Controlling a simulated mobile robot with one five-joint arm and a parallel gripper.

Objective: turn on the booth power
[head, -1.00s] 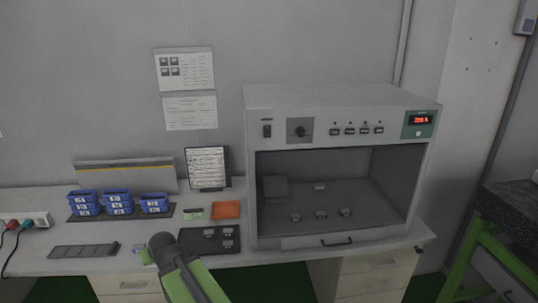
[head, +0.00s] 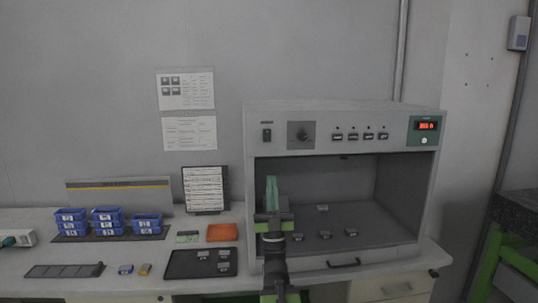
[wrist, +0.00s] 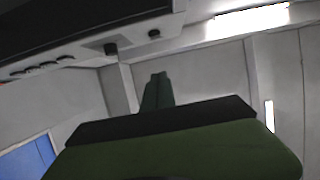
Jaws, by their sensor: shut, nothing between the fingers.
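The grey booth (head: 345,110) stands on the bench, with an open front below its control panel. At the panel's left is a small dark rocker switch (head: 267,135) under a label; its position is too small to tell. Right of it is a black rotary knob (head: 304,136) on a darker square plate. My gripper (head: 271,181) is shut and empty, pointing up in front of the booth's left side, below the switch and apart from it in the picture. In the wrist view its closed fingers (wrist: 157,90) point up, with the knob (wrist: 111,48) and switch (wrist: 154,34) beyond them.
Several panel buttons (head: 353,136) and a lit red display (head: 426,126) are to the right. Small parts (head: 325,236) lie inside the booth. Blue bins (head: 107,219), a black tray (head: 180,265), an orange pad (head: 221,232) and a document stand (head: 206,190) occupy the bench at left.

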